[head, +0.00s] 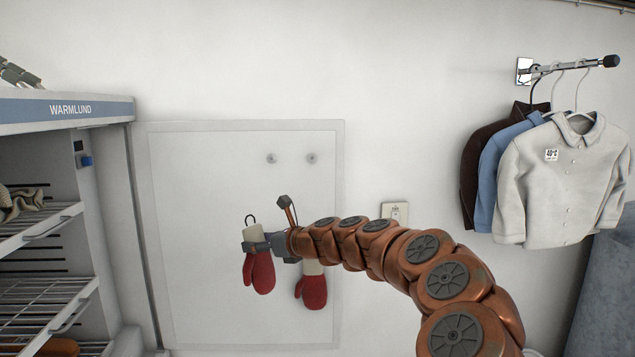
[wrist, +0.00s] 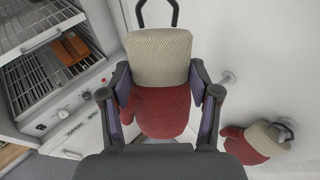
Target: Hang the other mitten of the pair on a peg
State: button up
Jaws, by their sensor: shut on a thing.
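My gripper (head: 262,242) is shut on a red mitten (head: 262,272) with a cream knit cuff and a dark hanging loop. In the wrist view the held mitten (wrist: 160,105) is between the fingers (wrist: 158,112), its loop upright beyond the cuff. The other red mitten (head: 312,291) hangs on the pale wall panel, its top hidden by my arm. The wrist view shows that mitten (wrist: 252,146) at a peg (wrist: 288,129). A bare peg (wrist: 228,77) is right of the held mitten. Two bare upper pegs, left (head: 271,158) and right (head: 311,158), show on the panel.
An open drying cabinet (head: 65,110) with wire racks stands left of the panel (head: 200,300); a brown item (wrist: 70,48) lies on a rack. Shirts (head: 560,180) hang from a rail at right. A wall outlet (head: 395,212) is behind my arm.

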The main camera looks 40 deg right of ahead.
aim_at(309, 180)
jog(key=s+d+r+m+t+h+p, duration=0.1)
jog(key=s+d+r+m+t+h, duration=0.15)
jog(key=s+d+r, duration=0.35)
jog(key=s+d+r+m+t+h+p, duration=0.1)
jog(key=s+d+r+m+h, duration=0.2)
jog(key=r, duration=0.5)
jog(key=shift+n+g+h, duration=0.25)
jog(key=shift+n+h, duration=0.2)
jog(key=shift+n, duration=0.1)
jog(key=shift+w+d+f+b, duration=0.1)
jog(key=shift+w+d+b, duration=0.3)
jog(key=shift+w+d, duration=0.65)
jog(key=shift+w+d+f+b, duration=0.1)
jog(key=shift+w+d+b, duration=0.35)
jog(key=shift+w+d, duration=0.6)
jog(key=shift+w+d+f+b, duration=0.1)
jog(key=shift+w+d+b, duration=0.45)
jog(key=shift+d, duration=0.8)
jog(key=shift+w+d+f+p, duration=0.25)
jog(key=shift+w+d+p, duration=0.3)
jog(key=shift+w, duration=0.15)
jog(key=shift+f, duration=0.35)
jog(key=o, duration=1)
jog(key=shift+w+d, duration=0.1)
jog(key=shift+d, duration=0.05)
jog(key=shift+o, duration=1.1)
jog(key=shift+r, duration=0.1)
